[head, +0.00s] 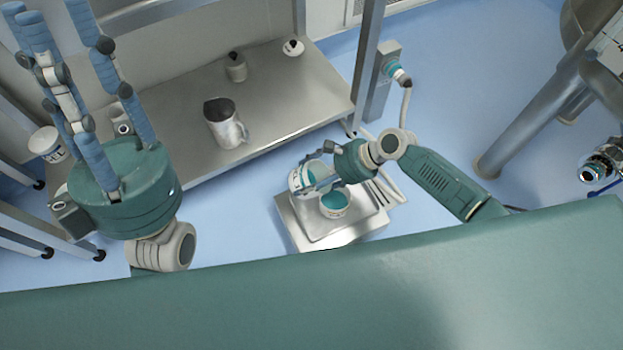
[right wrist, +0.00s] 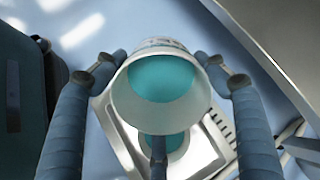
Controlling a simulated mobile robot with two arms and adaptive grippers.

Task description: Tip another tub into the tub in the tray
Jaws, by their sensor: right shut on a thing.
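A white tub (head: 299,181) with teal contents is held by my right gripper (head: 314,182), tilted, above and slightly left of a second tub. In the right wrist view the held tub (right wrist: 128,108) sits between my blue fingers, its mouth facing the camera and teal inside. The second tub (head: 333,212) stands upright in the metal tray (head: 312,238) and has teal contents. In the right wrist view it is mostly hidden behind the held tub and a finger. I cannot tell whether anything is flowing. My left gripper (head: 50,12) is raised, empty, its fingers apart.
A steel bench (head: 285,105) at the back bears a metal jug (head: 222,122), a small container (head: 235,68) and a white dish (head: 293,47). A white tub (head: 46,143) stands at the left. A post with a cable (head: 385,75) rises behind my right arm.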

